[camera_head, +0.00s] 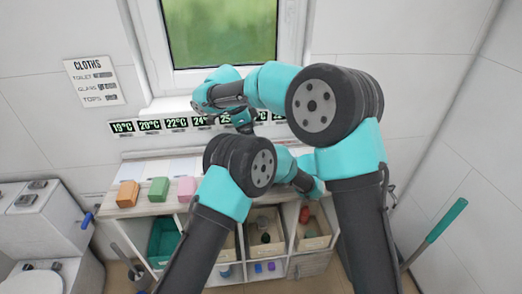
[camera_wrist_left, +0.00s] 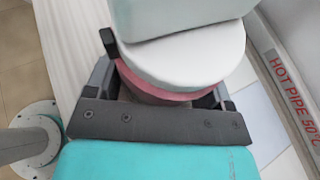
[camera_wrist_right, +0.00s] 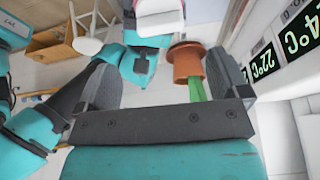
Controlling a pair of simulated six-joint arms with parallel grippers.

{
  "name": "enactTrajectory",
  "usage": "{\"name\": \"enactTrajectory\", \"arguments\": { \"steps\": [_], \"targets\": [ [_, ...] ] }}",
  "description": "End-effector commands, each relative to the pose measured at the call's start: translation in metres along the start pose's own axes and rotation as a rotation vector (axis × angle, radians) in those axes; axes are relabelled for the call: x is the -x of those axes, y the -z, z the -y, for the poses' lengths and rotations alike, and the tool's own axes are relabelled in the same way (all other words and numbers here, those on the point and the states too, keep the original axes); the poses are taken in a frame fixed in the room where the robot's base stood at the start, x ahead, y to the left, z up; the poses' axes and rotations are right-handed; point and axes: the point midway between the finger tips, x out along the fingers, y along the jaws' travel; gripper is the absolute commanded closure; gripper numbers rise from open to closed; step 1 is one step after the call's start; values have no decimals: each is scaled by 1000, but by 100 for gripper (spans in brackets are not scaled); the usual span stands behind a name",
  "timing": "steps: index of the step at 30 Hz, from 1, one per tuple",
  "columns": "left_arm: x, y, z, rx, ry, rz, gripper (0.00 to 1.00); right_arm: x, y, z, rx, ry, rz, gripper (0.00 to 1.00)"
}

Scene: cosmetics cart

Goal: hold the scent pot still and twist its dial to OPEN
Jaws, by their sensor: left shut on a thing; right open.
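In the left wrist view, a round pot (camera_wrist_left: 190,58) with a white top and a pink-red band sits between the fingers of my left gripper (camera_wrist_left: 166,72), which is shut on it. I take it to be the scent pot. A pale grey-green block covers the far part of its top, and no dial marking is readable. My right gripper (camera_wrist_right: 162,72) is open, with nothing between its fingertips. In the head view the right gripper (camera_head: 241,118) is near the temperature strip below the window; the left gripper and pot are hidden there by my arms.
Bins with small items fill the shelves below. The right wrist view shows a terracotta pot (camera_wrist_right: 185,60) with a green part. A pipe marked HOT PIPE (camera_wrist_left: 292,95) runs alongside.

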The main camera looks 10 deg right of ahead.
Motion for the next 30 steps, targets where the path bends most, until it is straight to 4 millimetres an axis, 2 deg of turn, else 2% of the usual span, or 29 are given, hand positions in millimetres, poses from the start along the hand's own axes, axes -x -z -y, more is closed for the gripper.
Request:
{"name": "enactTrajectory", "arguments": {
  "steps": [9,15,27,30],
  "targets": [
    [0,-1,0,1,0,0,60,-56,1,0,0,-4,-1,6],
    [0,-1,0,1,0,0,60,-80,0,0,0,-2,0,6],
    [0,-1,0,1,0,1,60,-88,0,0,0,0,1,6],
    [0,-1,0,1,0,1,60,-88,0,0,0,0,1,15]
  ]
}}
